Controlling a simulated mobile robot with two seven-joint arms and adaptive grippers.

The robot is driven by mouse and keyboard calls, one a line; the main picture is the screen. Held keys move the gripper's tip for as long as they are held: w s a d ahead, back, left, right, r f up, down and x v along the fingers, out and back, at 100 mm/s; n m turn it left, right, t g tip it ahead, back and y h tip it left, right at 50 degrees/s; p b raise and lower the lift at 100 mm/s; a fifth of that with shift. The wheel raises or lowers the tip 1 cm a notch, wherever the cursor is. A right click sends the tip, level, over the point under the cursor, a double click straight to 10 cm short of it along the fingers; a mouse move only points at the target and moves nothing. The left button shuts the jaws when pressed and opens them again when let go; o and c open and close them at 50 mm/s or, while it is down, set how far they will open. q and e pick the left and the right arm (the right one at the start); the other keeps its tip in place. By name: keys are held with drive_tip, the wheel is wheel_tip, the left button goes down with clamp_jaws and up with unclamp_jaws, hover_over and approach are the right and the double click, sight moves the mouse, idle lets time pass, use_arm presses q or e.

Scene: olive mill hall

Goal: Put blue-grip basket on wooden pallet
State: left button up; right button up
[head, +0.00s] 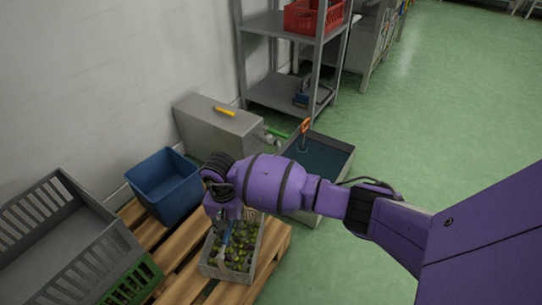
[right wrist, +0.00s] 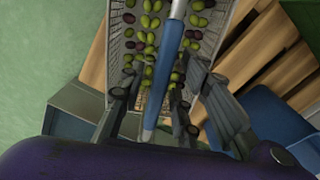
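The basket (head: 229,274) is a pale crate of green and dark olives with a blue grip (right wrist: 166,65) across its top. In the head view it sits on the wooden pallet (head: 275,242), near its right end. My right gripper (head: 222,228) is directly above the basket, pointing down. In the right wrist view its fingers (right wrist: 160,88) stand on either side of the blue grip, with gaps visible, so it looks open around the grip. My right forearm hides part of the basket's far side. My left gripper is not in view.
Grey (head: 62,240) and green (head: 133,283) slatted crates are at the left. A grey metal box (head: 215,130) and a dark-filled basin (head: 322,158) are behind. Green floor is clear at the right.

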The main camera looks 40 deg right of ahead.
use_arm(q)
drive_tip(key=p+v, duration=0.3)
drive_tip(key=p, duration=0.1)
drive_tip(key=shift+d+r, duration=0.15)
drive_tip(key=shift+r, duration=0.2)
use_arm(e)
wheel_tip(320, 180, up, 12)
drive_tip(key=shift+r, duration=0.25)
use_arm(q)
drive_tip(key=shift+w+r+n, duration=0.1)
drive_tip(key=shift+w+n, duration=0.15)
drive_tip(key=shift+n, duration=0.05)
use_arm(e)
drive_tip(key=shift+w, duration=0.1)
drive_tip(key=shift+f, duration=0.1)
drive_tip(key=shift+c, duration=0.3)
